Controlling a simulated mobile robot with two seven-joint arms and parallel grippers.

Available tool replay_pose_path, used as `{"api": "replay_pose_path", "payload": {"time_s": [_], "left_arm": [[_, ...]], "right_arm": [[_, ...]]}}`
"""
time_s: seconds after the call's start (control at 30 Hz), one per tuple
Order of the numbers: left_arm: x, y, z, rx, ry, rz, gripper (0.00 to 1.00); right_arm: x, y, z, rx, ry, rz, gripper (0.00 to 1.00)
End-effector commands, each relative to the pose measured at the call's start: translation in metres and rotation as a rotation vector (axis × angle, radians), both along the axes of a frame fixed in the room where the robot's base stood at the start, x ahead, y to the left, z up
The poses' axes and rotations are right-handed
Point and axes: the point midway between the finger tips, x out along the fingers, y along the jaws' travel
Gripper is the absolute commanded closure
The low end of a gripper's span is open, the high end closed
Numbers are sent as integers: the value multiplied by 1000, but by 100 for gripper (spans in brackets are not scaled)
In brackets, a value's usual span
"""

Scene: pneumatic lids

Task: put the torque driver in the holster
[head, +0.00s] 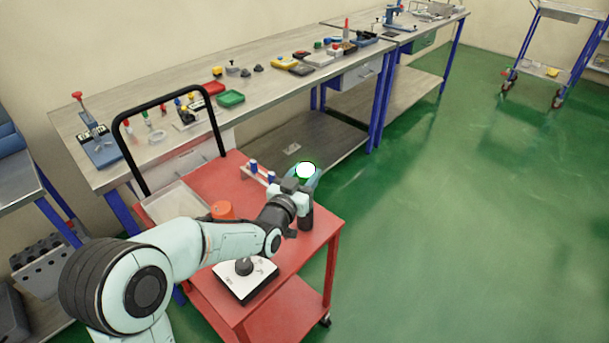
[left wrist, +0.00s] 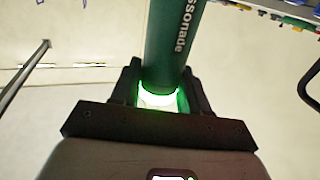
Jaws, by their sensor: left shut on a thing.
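My left gripper (head: 301,192) is over the right part of the red cart (head: 332,232) in the head view. It is shut on the torque driver (left wrist: 172,45). In the left wrist view the driver is a dark green cylinder with white lettering, rising from between the two black fingers, with a lit green-white band at the fingers. In the head view a bright glow (head: 306,170) shows at the gripper, and the driver's body is mostly hidden. I cannot clearly identify the holster. My right gripper is not in view.
A long workbench (head: 264,89) with tools stands behind. Green floor is clear at right.

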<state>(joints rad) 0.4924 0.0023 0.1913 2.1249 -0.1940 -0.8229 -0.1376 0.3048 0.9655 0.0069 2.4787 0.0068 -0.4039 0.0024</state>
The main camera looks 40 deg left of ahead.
Motion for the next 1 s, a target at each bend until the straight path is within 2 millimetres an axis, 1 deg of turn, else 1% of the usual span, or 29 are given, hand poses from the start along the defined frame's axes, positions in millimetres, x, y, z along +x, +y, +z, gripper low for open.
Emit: {"api": "replay_pose_path", "payload": {"time_s": [0.03, 0.13, 0.17, 0.2, 0.23, 0.5, 0.63, 0.77, 1.0], "left_arm": [[0, 0, 2, 3, -7, 0, 100], [0, 0, -1, 3, -7, 0, 100], [0, 0, -3, 0, 0, 0, 49], [0, 0, -2, 0, 0, 0, 36], [0, 0, -2, 0, 0, 0, 30], [0, 0, -2, 0, 0, 0, 30], [-1, 0, 2, 0, 0, 0, 30], [-23, -5, 1, 2, 0, 1, 30], [-75, -17, 1, 3, -1, 1, 30]], "right_arm": [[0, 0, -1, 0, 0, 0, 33], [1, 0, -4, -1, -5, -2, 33], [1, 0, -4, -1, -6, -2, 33], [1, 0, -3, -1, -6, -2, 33], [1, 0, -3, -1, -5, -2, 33], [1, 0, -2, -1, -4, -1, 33], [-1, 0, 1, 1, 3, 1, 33], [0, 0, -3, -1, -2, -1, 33], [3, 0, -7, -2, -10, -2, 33]]}}
